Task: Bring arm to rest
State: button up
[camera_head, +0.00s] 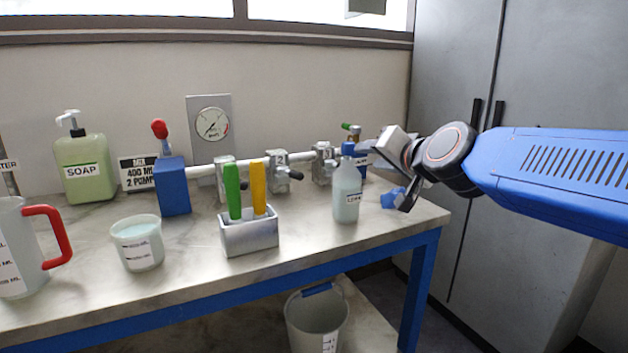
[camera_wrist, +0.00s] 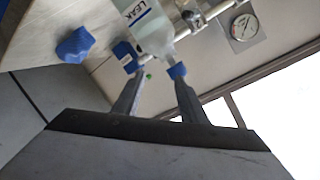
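My arm reaches in from the right in the head view, with my gripper (camera_head: 392,170) over the right end of the bench. In the wrist view my gripper's two fingers (camera_wrist: 158,82) stand apart with nothing held between them. A clear bottle (camera_head: 346,190) with a blue cap and a label stands upright on the bench, left of my gripper. It also shows in the wrist view (camera_wrist: 153,32), where its cap overlaps one fingertip; I cannot tell if they touch.
A crumpled blue cloth (camera_head: 390,199) lies below my gripper. A pipe with valves (camera_head: 280,172) runs behind the bottle. A grey holder (camera_head: 249,236) carries green and yellow handles. A beaker (camera_head: 137,245), jug (camera_head: 12,250) and soap bottle (camera_head: 86,166) stand left. Grey cabinets (camera_head: 450,80) stand behind my arm.

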jog(key=s+d+f+n+g+h, duration=0.1)
jog(key=s+d+f+g, duration=0.2)
jog(key=s+f, duration=0.6)
jog(key=s+d+f+n+g+h, duration=0.2)
jog(key=s+d+f+g, duration=0.1)
jog(key=s+d+f, duration=0.4)
jog(key=s+d+f+n+g+h, duration=0.1)
jog(key=s+d+f, duration=0.4)
jog(key=s+f, duration=0.7)
jog(key=s+g+h, duration=0.1)
jog(key=s+g, duration=0.1)
jog(key=shift+d+f+n+g, duration=0.25)
jog(key=shift+d+n+g, duration=0.05)
jog(key=shift+d, duration=0.05)
